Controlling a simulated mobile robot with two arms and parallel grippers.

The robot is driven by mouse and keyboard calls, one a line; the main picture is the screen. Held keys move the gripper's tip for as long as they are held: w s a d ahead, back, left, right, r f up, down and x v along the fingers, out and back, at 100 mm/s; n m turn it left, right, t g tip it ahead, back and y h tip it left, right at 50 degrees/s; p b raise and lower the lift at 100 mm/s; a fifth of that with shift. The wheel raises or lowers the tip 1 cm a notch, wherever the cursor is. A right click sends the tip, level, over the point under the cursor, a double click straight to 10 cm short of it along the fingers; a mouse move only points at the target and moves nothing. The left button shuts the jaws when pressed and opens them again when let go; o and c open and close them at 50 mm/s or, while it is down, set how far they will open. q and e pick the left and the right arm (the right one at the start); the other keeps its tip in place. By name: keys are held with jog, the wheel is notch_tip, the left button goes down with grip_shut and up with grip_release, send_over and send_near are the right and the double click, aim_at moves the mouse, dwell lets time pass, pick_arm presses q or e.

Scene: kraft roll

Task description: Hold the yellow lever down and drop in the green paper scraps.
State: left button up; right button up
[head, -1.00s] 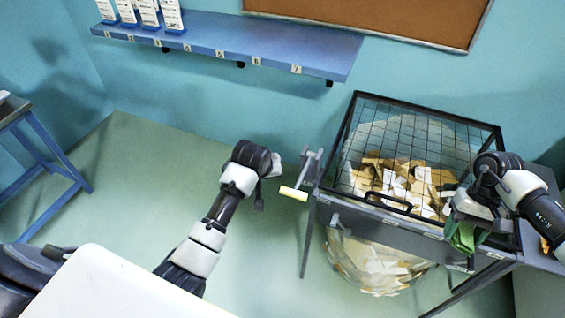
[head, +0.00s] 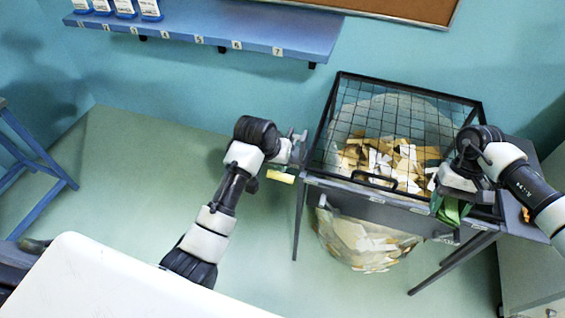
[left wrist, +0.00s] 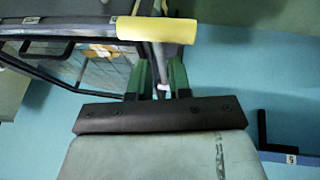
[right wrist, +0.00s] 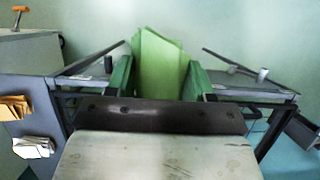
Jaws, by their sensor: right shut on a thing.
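The yellow lever (head: 280,177) sticks out at the left side of the bin frame; its yellow grip also shows in the left wrist view (left wrist: 157,30). My left gripper (head: 292,148) is beside the lever. Its green fingertips (left wrist: 158,78) are apart with nothing clearly between them, and the yellow grip is just beyond them. My right gripper (head: 452,198) is shut on the green paper scraps (right wrist: 158,65), above the bin's front right corner. The scraps also show in the head view (head: 451,211). The black mesh lid (head: 395,110) lies over the bin.
A clear bag (head: 365,245) with brown and white scraps hangs in the bin frame. A blue shelf (head: 215,30) with numbered places is on the wall. In the right wrist view, a grey unit (right wrist: 28,115) holds orange and white papers. The floor left of the bin is clear.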

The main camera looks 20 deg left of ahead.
pick_arm(q)
jog(key=shift+x, duration=1.65)
